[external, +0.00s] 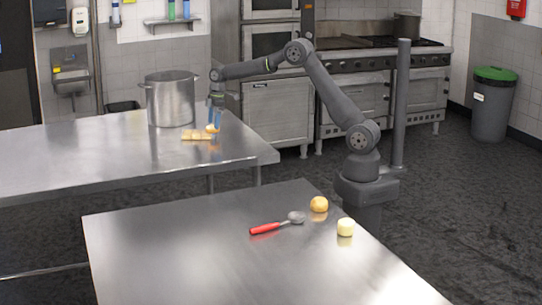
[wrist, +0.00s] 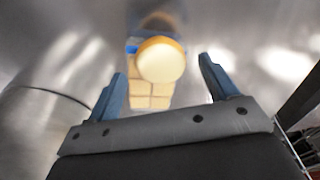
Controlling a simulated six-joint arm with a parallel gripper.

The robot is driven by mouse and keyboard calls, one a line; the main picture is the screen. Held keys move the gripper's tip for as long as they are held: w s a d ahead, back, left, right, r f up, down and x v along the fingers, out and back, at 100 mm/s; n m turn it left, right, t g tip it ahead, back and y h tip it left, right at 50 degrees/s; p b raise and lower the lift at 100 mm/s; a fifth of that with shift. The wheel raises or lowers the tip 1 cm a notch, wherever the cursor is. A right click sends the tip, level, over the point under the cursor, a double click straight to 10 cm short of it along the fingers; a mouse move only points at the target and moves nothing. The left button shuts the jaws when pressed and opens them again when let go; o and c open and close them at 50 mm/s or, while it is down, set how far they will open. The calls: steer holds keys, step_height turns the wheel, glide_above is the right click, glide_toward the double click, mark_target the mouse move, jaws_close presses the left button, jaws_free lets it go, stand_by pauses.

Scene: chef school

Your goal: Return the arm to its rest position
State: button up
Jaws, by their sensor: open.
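My gripper (external: 214,112) is over the far steel table, its fingers pointing down. In the wrist view my gripper (wrist: 162,68) is open, with a blue finger on each side. A round, pale thing with an orange-yellow rim (wrist: 161,60) shows between and beyond the fingertips, with gaps on both sides. It also shows just under the fingers in the external view (external: 212,129). It is on or over a tan, block-patterned board (wrist: 150,96), which lies on the far table in the external view (external: 194,137). I cannot tell whether the fingers touch the round thing.
A large steel pot (external: 171,100) stands on the far table (external: 90,165), close left of my gripper. The near table (external: 180,245) holds a red-handled scoop (external: 267,228), an orange-yellow round item (external: 319,204) and a pale cylinder (external: 346,227). The near table's left part is clear.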

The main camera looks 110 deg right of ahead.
step_height(320, 180, down, 2)
steer(key=shift+w, duration=0.1)
steer(key=shift+w+r, duration=0.1)
steer(key=shift+r, duration=1.85)
